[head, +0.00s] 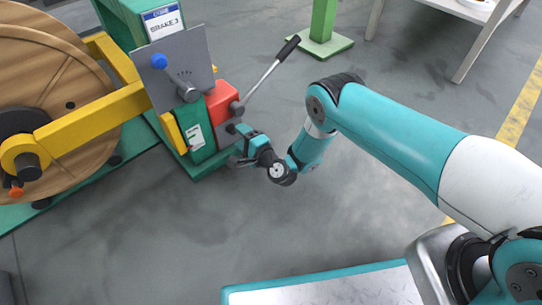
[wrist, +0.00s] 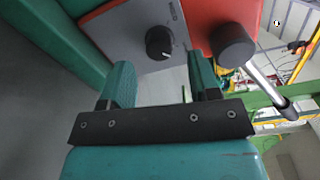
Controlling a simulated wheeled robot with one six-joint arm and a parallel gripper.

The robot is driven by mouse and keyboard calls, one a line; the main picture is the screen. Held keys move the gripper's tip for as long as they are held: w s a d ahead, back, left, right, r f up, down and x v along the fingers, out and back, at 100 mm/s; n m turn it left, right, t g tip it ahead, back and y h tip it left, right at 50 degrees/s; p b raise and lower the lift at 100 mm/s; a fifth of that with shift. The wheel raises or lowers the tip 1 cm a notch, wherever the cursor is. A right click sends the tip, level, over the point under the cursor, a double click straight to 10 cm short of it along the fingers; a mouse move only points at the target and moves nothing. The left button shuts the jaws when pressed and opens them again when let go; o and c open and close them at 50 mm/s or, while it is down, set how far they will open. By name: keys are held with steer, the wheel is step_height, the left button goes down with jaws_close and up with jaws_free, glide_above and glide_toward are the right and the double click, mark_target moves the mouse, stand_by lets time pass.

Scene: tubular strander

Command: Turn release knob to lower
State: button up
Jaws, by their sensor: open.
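The release knob (wrist: 159,42) is a small round black knob with a white pointer line, on a grey plate (wrist: 133,28) of a red housing. My gripper (wrist: 161,76) is open, with its two teal fingers apart and nothing between them. In the wrist view the knob appears just beyond the fingertips, roughly centred between them; I see no contact. In the head view my gripper (head: 236,146) is close in front of the red housing (head: 221,101), low on the machine, and the knob is hard to make out there.
A hand lever (head: 267,75) with a black grip sticks out from the housing above my gripper; its black hub (wrist: 232,45) is right of the knob. A yellow arm (head: 90,118) and wooden reel (head: 62,75) stand left.

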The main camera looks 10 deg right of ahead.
steer(key=p+v, duration=1.4)
steer(key=p, duration=0.2)
steer(key=shift+d, duration=0.15)
